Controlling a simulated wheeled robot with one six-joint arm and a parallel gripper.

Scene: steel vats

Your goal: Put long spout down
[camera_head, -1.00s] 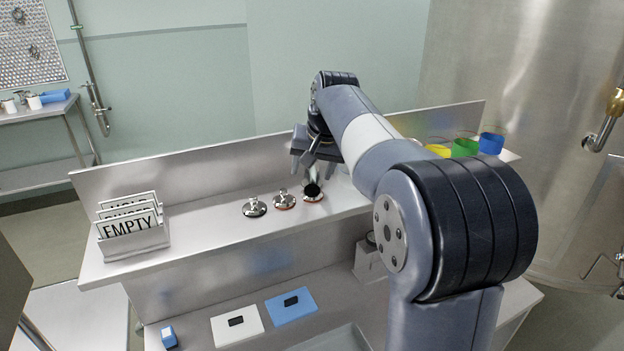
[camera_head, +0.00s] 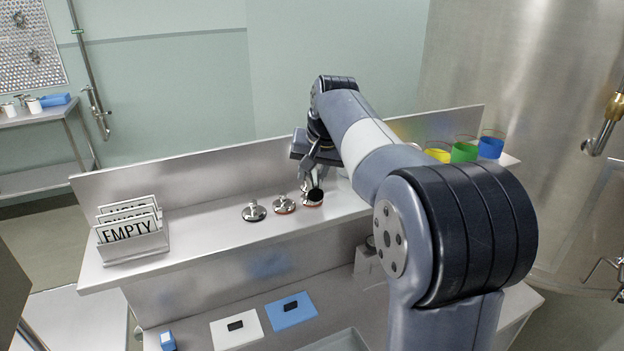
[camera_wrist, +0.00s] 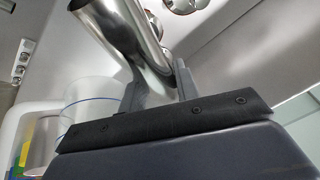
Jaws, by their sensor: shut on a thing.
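The long spout (camera_wrist: 120,28) is a shiny steel tube. It runs from the top of the wrist view down between the fingers of my gripper (camera_wrist: 158,84). In the head view my gripper (camera_head: 316,172) is above the right part of the upper steel shelf (camera_head: 215,222), shut on the spout. The spout's dark open end (camera_head: 315,194) shows just below the fingers, in front of a round steel fitting with an orange base. Whether the spout touches the fitting or the shelf I cannot tell. The rest of the spout is mostly hidden by my gripper.
Two more round steel fittings, a left one (camera_head: 254,211) and a middle one (camera_head: 284,205), stand left of my gripper. A sign holder (camera_head: 135,245) reading EMPTY is at the shelf's left end. Yellow, green and blue cups (camera_head: 490,146) stand at the right. Bare shelf lies between holder and fittings.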

